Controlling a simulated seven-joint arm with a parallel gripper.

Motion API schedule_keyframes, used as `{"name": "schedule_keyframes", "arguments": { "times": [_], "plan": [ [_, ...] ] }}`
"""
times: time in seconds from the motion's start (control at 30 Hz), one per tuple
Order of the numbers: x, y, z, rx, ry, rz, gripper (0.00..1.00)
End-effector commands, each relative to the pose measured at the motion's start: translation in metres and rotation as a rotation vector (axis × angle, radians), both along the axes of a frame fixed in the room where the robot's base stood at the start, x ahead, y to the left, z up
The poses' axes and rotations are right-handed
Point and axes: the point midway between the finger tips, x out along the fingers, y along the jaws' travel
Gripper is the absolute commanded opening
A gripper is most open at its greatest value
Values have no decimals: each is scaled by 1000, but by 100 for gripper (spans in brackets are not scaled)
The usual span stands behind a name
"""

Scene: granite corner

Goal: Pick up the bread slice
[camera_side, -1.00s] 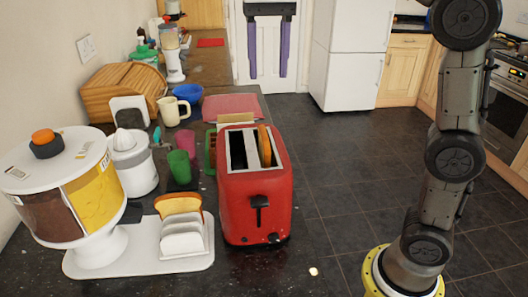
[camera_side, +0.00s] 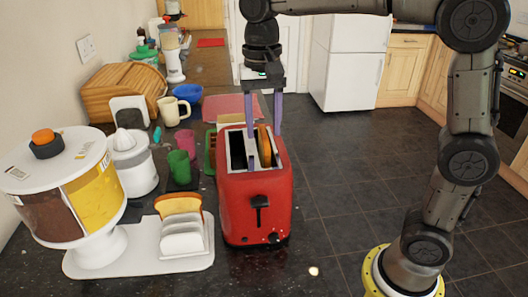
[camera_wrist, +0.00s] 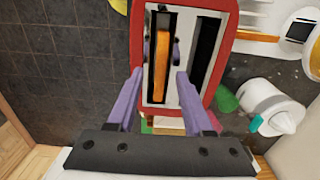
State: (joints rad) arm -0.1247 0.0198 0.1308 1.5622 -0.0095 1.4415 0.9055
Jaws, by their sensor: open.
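The red toaster (camera_side: 240,205) stands upright on the dark counter. A bread slice (camera_side: 265,146) sits on edge in its right slot, its top sticking out. In the wrist view the slice (camera_wrist: 161,65) shows as an orange strip in one slot; the other slot looks empty. My gripper (camera_side: 264,132) is open, pointing down over the toaster. Its purple fingers appear on either side of the slice, and in the wrist view the fingertips (camera_wrist: 158,75) lie wide apart near the slice's near end. I cannot tell whether they touch it. Another bread slice (camera_side: 180,205) stands in a white rack (camera_side: 183,236).
A large dispenser (camera_side: 92,190), a white juicer (camera_side: 133,160) and green (camera_side: 179,166) and pink (camera_side: 185,142) cups stand left of the toaster. A wooden bread box (camera_side: 125,92) is farther back. Open floor lies to the right.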

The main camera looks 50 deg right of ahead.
Motion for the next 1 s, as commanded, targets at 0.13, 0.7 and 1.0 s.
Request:
{"name": "schedule_keyframes", "arguments": {
  "times": [0.13, 0.7, 1.0],
  "plan": [
    [-1, 0, -17, 0, 1, 0, 51],
    [0, 0, -21, 0, -1, 0, 3],
    [0, 0, -21, 0, -1, 0, 0]
  ]
}}
